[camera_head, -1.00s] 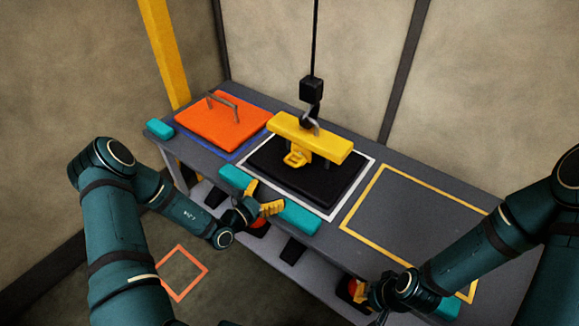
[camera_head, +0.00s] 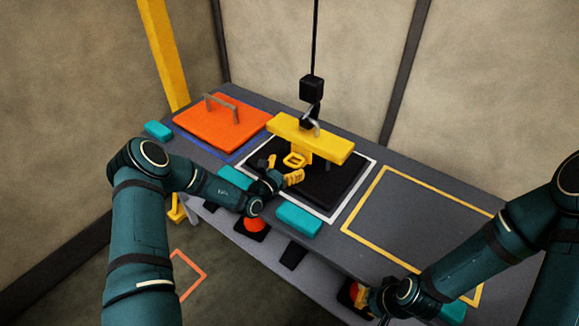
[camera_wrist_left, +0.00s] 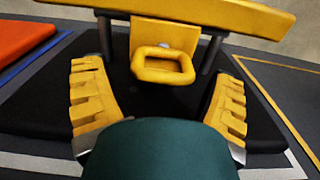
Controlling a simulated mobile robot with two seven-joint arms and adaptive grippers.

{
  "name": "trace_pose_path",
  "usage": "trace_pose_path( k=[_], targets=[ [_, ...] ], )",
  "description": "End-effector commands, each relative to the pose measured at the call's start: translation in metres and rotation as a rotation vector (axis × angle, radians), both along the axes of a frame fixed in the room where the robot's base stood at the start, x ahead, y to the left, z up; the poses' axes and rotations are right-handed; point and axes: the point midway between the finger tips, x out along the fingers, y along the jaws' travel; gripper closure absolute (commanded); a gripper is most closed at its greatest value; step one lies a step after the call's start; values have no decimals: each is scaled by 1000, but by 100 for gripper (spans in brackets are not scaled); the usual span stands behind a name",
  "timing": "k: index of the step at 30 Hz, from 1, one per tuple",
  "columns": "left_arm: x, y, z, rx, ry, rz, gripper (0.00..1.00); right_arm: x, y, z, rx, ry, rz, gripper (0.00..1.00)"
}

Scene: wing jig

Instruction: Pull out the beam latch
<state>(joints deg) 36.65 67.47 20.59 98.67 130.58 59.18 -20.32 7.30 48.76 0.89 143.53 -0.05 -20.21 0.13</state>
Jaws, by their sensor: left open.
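The beam latch (camera_head: 294,165) is a yellow ring-shaped handle on a plate under the yellow beam (camera_head: 312,139). In the left wrist view the latch (camera_wrist_left: 165,78) is upper centre, with the beam (camera_wrist_left: 215,13) above it. My left gripper (camera_head: 281,170) is open, in front of the latch over the black block. Its fingers (camera_wrist_left: 159,85) stand wide apart on either side of the latch and do not touch it. My right gripper (camera_head: 368,300) is low by the bench's front edge; its jaws are too small to judge.
A black hook block (camera_head: 311,90) hangs on a cable above the beam. The black block (camera_head: 340,180) lies inside a white outline. An orange plate with a handle (camera_head: 222,126) lies to the left. The yellow-outlined area (camera_head: 420,225) to the right is empty.

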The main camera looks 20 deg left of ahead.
Motion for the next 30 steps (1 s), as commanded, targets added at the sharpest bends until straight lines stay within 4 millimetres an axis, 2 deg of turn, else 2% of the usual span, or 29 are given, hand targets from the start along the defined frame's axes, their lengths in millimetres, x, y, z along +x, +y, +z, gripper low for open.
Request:
trace_pose_path(
  k=[4, 12, 18, 24, 30],
  targets=[
    [7, -2, 0, 0, -1, 0, 15, 0, 0, -2, 0, -1, 0, 100],
    [7, -3, 0, -1, -1, 0, 15, 1, 0, -1, 0, -1, 0, 100],
    [7, -2, 0, -1, -1, 0, 84, 0, 0, -1, 0, -1, 0, 100],
    [2, 1, 1, 0, 1, 3, 84, 0, 0, 3, 0, 0, 0, 100],
    [-30, 13, 3, 0, 5, 4, 84, -3, 1, 27, 1, 8, 1, 100]
  ],
)
